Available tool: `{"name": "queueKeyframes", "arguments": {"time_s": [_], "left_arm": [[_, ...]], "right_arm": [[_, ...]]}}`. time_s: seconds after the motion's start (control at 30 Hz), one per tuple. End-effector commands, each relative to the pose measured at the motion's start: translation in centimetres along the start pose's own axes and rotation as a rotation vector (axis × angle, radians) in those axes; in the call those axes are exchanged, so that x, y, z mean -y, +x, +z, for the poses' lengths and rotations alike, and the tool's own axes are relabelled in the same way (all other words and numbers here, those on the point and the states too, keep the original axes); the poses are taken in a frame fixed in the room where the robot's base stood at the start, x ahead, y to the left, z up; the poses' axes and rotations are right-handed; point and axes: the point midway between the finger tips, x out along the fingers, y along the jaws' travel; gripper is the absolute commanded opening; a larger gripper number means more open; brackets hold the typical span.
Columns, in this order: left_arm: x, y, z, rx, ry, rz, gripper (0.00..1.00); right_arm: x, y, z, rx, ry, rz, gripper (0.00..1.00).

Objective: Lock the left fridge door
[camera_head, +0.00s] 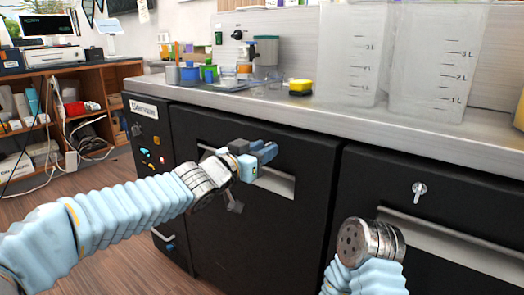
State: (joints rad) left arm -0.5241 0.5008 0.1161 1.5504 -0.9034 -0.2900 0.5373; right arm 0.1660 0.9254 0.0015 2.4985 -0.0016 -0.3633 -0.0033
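The left fridge door (265,225) is a black panel under the steel counter and looks closed. It has a recessed light handle slot in its upper part. My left gripper (267,153) is in front of that slot, near the door's upper middle. I cannot tell whether it touches the door, or whether its fingers are open or shut. No lock or key shows on this door; the gripper and wrist cover part of it. On the right fridge door (440,225), a silver key (419,190) sits in a lock above the handle slot. My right gripper is not visible, only its wrist at the bottom.
A steel counter (220,98) runs above the doors. It carries two clear measuring containers (352,60), a yellow sponge (300,86) and several small cups. A black panel with stickers (150,150) is left of the door. Wooden shelves stand far left; floor between is clear.

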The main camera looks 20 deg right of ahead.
Motion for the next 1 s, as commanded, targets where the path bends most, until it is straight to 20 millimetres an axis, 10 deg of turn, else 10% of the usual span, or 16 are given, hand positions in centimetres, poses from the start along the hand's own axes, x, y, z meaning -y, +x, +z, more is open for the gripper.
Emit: {"name": "queueKeyframes", "arguments": {"time_s": [0.27,1.0], "left_arm": [[-0.01,-0.04,0.0,0.0,0.0,0.0,0.0],[-0.09,-0.06,0.15,0.0,0.215,0.0,0.0]], "right_arm": [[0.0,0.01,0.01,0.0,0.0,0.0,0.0],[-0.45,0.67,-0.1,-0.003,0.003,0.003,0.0]]}}
